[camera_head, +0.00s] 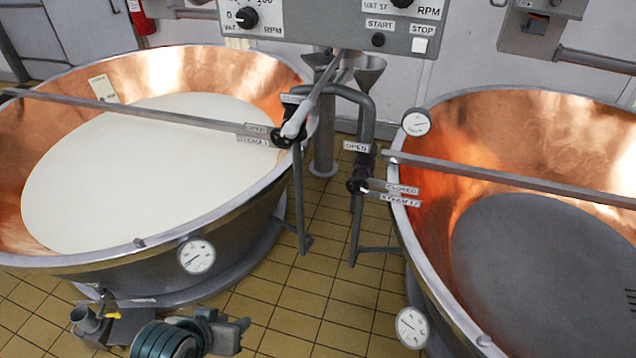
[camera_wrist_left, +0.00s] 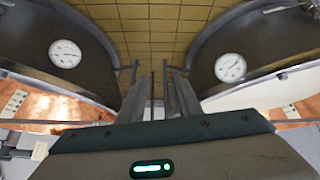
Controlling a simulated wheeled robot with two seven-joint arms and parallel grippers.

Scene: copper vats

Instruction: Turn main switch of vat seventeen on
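The grey control panel (camera_head: 330,28) stands at the top of the head view, its upper part cut off. Its right half carries a VAT 17 label (camera_head: 352,5), a black knob (camera_head: 402,3) cut by the frame edge, a black START button (camera_head: 378,40) and a white STOP button (camera_head: 420,45). No main switch can be made out. My left gripper (camera_head: 240,328) is low in front of the left vat, far below the panel. In the left wrist view its fingers (camera_wrist_left: 160,95) are apart with nothing held between them. My right gripper is out of view.
A copper vat of white liquid (camera_head: 150,262) stands left; another copper vat (camera_head: 440,105) stands right. Steam pipes with valves (camera_head: 365,130) rise between them. Metal bars (camera_head: 500,178) cross both vats. Tiled floor (camera_head: 310,270) shows between the vats.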

